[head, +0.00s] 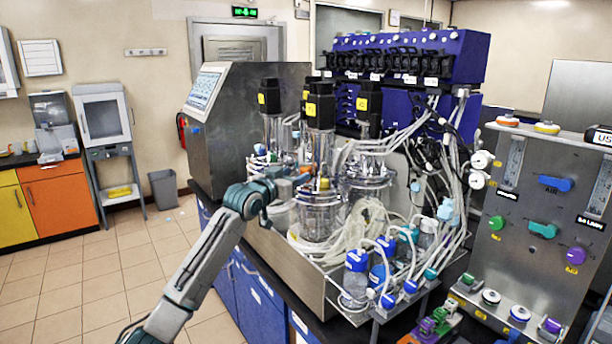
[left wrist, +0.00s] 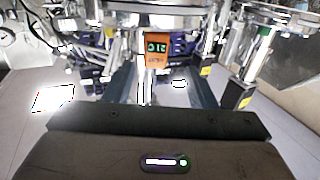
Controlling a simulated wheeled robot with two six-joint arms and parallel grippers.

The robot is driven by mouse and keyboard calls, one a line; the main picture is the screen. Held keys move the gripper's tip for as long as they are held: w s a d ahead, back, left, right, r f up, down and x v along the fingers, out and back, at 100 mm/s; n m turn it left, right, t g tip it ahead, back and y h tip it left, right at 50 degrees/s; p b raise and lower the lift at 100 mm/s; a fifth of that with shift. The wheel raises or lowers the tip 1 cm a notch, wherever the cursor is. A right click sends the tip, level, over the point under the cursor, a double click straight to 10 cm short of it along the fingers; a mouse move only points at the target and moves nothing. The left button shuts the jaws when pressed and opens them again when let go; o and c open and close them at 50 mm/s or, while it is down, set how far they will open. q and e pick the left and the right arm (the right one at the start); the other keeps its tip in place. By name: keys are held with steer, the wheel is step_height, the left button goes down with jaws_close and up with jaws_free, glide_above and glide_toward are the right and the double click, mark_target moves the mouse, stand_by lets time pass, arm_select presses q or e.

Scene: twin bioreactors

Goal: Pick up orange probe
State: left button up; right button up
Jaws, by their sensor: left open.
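The orange probe (left wrist: 158,50) shows in the left wrist view as an orange block with a small green-lit display, among metal fittings. A bright metal shaft adjoins it. My left gripper (left wrist: 160,85) is open, and the probe appears beyond and between its dark fingers. I see no contact. In the head view my left gripper (head: 288,188) is at the front of the glass vessels, its fingertips partly lost among the vessel parts. In that view I cannot clearly pick out the probe. My right gripper is not in view.
A glass vessel (head: 320,215) with a black and yellow motor top stands just right of the gripper. Loose tubing and blue-capped bottles (head: 355,275) crowd the bench front. A steel control console (head: 235,130) stands behind. The tiled floor (head: 75,285) at left is clear.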

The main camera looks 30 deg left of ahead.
mark_target(304, 170)
arm_select(q)
steer(key=w, duration=0.1)
steer(key=w+p, duration=0.2)
steer(key=shift+w+d+r, duration=0.3)
steer(key=shift+w+r, duration=0.05)
steer(key=shift+w+f, duration=0.15)
steer(key=shift+w, duration=0.3)
steer(key=shift+s, duration=0.1)
steer(key=shift+c, duration=0.9)
jaws_close()
